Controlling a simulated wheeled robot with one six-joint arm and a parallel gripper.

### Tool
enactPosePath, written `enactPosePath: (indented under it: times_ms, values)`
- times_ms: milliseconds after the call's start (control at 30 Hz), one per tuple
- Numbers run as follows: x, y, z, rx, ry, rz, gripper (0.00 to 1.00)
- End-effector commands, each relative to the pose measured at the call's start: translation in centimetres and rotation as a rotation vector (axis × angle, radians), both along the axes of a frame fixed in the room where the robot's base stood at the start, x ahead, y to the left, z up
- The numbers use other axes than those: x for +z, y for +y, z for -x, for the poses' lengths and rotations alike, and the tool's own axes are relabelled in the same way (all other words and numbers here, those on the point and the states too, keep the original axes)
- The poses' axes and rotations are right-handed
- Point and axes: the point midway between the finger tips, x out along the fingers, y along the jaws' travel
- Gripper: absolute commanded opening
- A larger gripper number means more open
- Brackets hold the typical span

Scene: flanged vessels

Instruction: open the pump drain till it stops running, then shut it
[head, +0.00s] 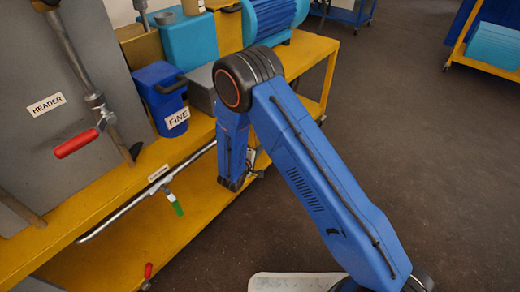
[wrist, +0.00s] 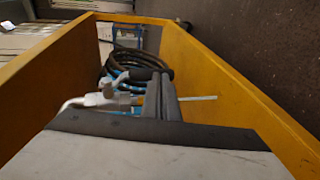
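My gripper shows in the wrist view (wrist: 166,98) as dark fingers close together; whether they are shut or hold anything is unclear. A thin pale rod (wrist: 200,98) sticks out to their right. Just left of them is a pale metal pipe fitting (wrist: 100,97) with a bent pipe. In the head view my blue arm reaches down beside the yellow bench and mostly hides the gripper. No label reading pump drain is legible. A green-handled valve (head: 174,204) hangs on a pipe below the bench top, by a small unreadable tag (head: 158,173). No running liquid is discernible.
A red-handled valve (head: 78,143) is on the grey panel marked HEADER (head: 47,105). A blue vessel marked FINE (head: 160,98) stands on the yellow bench (head: 105,195). Coiled black hose (wrist: 135,60) lies ahead in the wrist view. The floor at right (head: 430,150) is clear.

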Motion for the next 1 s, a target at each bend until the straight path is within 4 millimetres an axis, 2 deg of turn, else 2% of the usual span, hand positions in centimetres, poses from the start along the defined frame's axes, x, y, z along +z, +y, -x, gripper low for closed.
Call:
enactPosePath:
  times_ms: [667, 867, 1000]
  values:
    - [-0.1, -0.2, -0.1, -0.003, 0.001, 0.000, 0.00]
    - [0.4, 0.8, 1.7, 0.000, 0.001, 0.000, 0.00]
    - [1.0, 2.1, 4.1, 0.003, 0.000, 0.000, 0.00]
